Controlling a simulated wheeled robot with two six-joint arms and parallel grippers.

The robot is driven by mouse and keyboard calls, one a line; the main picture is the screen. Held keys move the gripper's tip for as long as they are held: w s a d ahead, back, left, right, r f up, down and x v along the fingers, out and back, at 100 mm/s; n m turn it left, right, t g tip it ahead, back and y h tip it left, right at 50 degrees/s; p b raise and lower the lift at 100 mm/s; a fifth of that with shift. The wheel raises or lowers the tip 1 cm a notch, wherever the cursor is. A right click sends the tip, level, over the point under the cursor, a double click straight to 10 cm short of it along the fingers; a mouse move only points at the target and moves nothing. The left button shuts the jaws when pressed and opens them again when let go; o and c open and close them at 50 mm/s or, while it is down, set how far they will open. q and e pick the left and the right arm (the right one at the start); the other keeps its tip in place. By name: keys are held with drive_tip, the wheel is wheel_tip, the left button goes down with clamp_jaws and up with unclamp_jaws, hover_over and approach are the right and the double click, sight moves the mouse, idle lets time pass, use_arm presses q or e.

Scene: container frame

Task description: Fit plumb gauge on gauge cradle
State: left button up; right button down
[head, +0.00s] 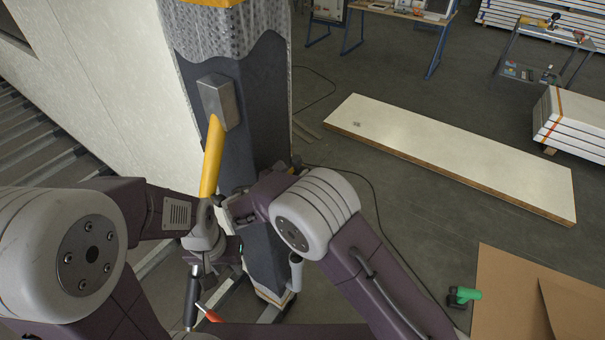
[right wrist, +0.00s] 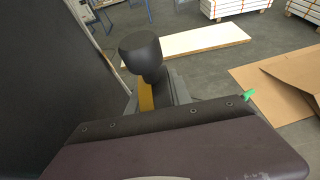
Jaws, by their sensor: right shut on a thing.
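A yellow bar with a grey metal block (head: 218,101) at its upper end stands out against the dark face of the column; I cannot tell whether it touches. In the right wrist view, my right gripper (right wrist: 153,100) is shut on a black-knobbed piece with a yellow strip, which I take to be the plumb gauge (right wrist: 140,50). In the head view this gripper (head: 238,207) is close to the column, partly hidden by its arm. My left gripper (head: 203,258) is left of it, its fingers unclear. I cannot make out the gauge cradle for certain.
The wrapped column (head: 255,130) stands close before me and fills the left of the right wrist view. A pale panel (head: 450,150) lies on the floor to the right. Cardboard (head: 510,300) and a green tool (head: 463,295) lie nearer. A cable crosses the floor.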

drive_tip(key=shift+f+b, duration=0.8)
drive_tip(key=shift+f, duration=0.2)
drive_tip(key=c, duration=1.1)
unclamp_jaws()
drive_tip(key=shift+s, duration=0.1)
